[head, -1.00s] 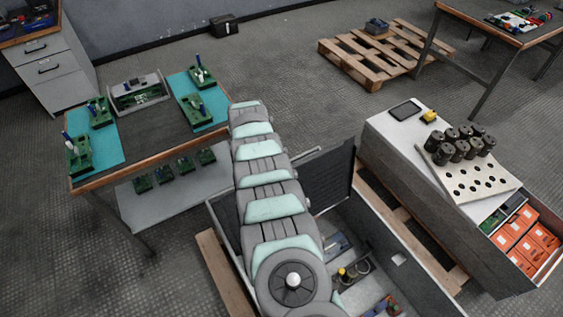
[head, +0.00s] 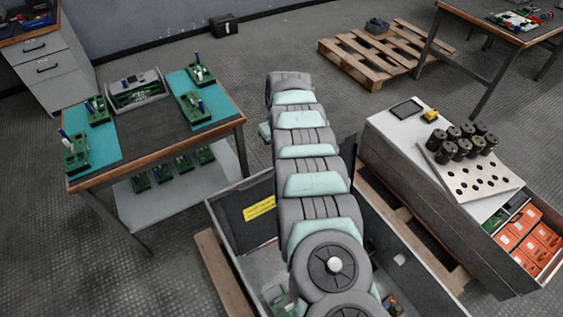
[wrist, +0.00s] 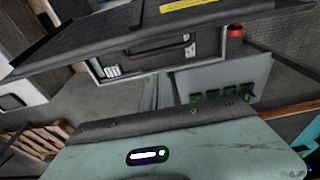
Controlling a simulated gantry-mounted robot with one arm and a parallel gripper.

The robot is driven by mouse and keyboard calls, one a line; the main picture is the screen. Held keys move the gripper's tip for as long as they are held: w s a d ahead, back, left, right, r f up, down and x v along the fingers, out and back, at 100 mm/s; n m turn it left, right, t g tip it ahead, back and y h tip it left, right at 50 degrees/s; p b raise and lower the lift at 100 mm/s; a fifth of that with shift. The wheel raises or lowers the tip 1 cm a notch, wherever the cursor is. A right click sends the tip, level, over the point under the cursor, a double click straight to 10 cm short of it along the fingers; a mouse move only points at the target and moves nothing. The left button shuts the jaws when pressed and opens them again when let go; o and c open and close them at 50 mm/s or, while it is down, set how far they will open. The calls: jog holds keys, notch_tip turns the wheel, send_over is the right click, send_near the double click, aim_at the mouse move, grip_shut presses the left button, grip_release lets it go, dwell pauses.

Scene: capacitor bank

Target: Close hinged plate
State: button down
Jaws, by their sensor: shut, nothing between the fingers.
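A dark panel with a yellow label (head: 258,208), which looks like the hinged plate, shows left of my arm at the far side of the open grey crate (head: 405,235). Another dark piece shows just right of my arm; I cannot tell whether it is the same plate. The panel and its label also cross the top of the wrist view (wrist: 120,42), apart from my teal and grey arm part. My arm covers the middle of the plate and much of the crate. My gripper's fingers show in neither view, and contact with the plate cannot be seen.
Left stands a table (head: 150,122) with green boards on teal mats. Right is a long grey case (head: 390,140) bearing a holed white block (head: 470,178) with several dark cylinders. A wooden pallet (head: 345,52) lies behind. The floor between table and pallet is clear.

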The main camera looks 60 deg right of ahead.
jog(key=p, duration=0.1)
jog(key=f+p, duration=0.1)
jog(key=p, duration=0.1)
jog(key=s+f+p, duration=0.1)
jog(key=p, duration=0.1)
jog(key=shift+a+f, duration=0.25)
jog(key=shift+a, duration=0.15)
jog(key=shift+s+a+f+p, duration=0.1)
jog(key=shift+s+a+p, duration=0.15)
jog(key=shift+s+p, duration=0.4)
jog(key=shift+s+a+f+p, duration=0.1)
jog(key=shift+s+a+p, duration=0.15)
jog(key=shift+p, duration=0.65)
jog(key=shift+s+a+p, duration=0.1)
jog(key=shift+a+p, duration=0.1)
jog(key=shift+p, duration=0.1)
